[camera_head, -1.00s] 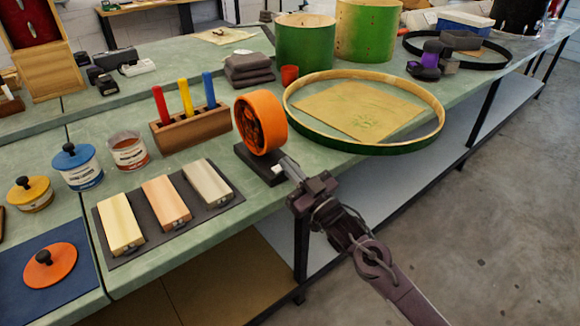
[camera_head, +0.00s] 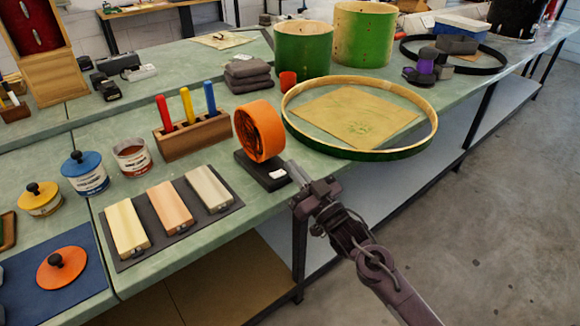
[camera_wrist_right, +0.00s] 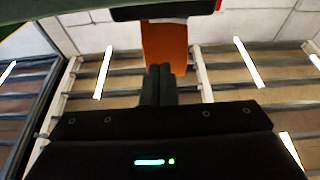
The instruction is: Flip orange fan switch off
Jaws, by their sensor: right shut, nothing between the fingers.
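The orange fan (camera_head: 260,131) stands upright on its dark base (camera_head: 250,166) near the bench's front edge. A small white patch (camera_head: 278,174) shows on the base's right end; it is too small to read as a switch position. My right gripper (camera_head: 291,169) is shut and empty, its tips close beside the base's right end; I cannot tell if they touch. In the right wrist view, the shut fingers (camera_wrist_right: 160,85) point toward the orange fan (camera_wrist_right: 165,45), and the dark base (camera_wrist_right: 165,11) is at the top. My left gripper is not in view.
A wooden drum hoop (camera_head: 430,146) lies right of the fan. A wooden block holding coloured sticks (camera_head: 194,138) stands behind left. A dark mat (camera_head: 113,252) with several wooden blocks lies to the left. The floor (camera_head: 500,230) in front of the bench is open.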

